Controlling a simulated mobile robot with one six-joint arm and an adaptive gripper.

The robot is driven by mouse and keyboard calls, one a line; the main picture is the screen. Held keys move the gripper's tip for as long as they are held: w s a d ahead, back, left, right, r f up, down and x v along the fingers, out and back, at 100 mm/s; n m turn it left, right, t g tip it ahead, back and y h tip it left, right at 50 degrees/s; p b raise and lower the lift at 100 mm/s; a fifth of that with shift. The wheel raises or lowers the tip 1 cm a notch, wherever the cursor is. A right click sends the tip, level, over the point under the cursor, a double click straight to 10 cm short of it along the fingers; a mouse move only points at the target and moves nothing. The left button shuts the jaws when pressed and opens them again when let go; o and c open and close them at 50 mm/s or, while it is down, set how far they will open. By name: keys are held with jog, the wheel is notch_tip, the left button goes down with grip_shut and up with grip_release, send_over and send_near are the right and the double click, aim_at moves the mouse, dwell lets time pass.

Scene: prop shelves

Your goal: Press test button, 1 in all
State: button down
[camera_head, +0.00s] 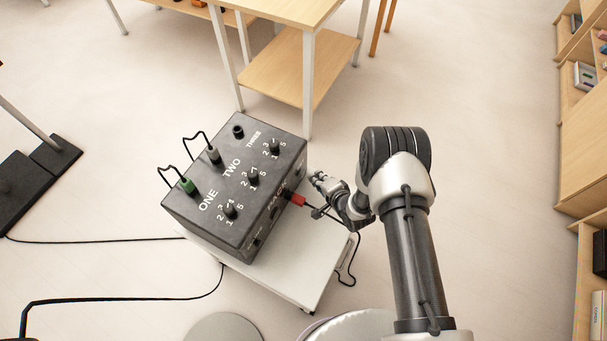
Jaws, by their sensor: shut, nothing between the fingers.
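A dark grey control box (236,181) sits at the centre, its top marked ONE, TWO and THREE. Each label has a numbered dial beside it. A green plug (187,186) is in the socket by ONE and a grey plug (213,155) is in the one by TWO. The socket by THREE (238,131) is empty. A red plug (296,199) sits at the box's right-hand side face. That face is steeply foreshortened, and I cannot make out which part is the test button. My gripper (317,179) is shut and empty, just right of this face; contact cannot be told.
The box stands on a white stand (290,277). A wooden table with a lower shelf (283,65) is behind it. Shelving (582,150) lines the right edge. Black cables run across the floor at left, and one hangs beside the stand. Floor at upper right is clear.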

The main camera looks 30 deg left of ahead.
jog(key=shift+w+d, duration=0.15)
jog(key=shift+d, duration=1.1)
jog(key=shift+w+d, duration=0.1)
jog(key=shift+d, duration=1.1)
jog(key=w+d+r+n+t+h, duration=0.15)
jog(key=w+d+r, duration=0.25)
jog(key=r, duration=0.4)
jog(key=w+d+r+h, duration=0.2)
jog(key=w+d+r, duration=0.3)
jog(key=r, duration=0.3)
jog(key=w+d+r+t+h, duration=0.15)
jog(key=w+d+r, duration=0.25)
jog(key=r, duration=0.5)
jog(key=s+d+r+h, duration=0.4)
jog(key=d+r, duration=0.7)
jog(key=r, duration=0.2)
jog(key=s+d+r+n+g+h, duration=0.1)
jog(key=s+d+r+g, duration=0.1)
jog(key=s+d+r, duration=0.6)
jog(key=s+d+r+n+g, duration=0.1)
jog(key=s, duration=1)
jog(key=s+d+r, duration=0.1)
jog(key=s+d, duration=0.1)
jog(key=s, duration=0.9)
jog(key=shift+d+r+n+g, duration=0.15)
jog(key=shift+r+n+g, duration=0.1)
jog(key=shift+n+g, duration=0.15)
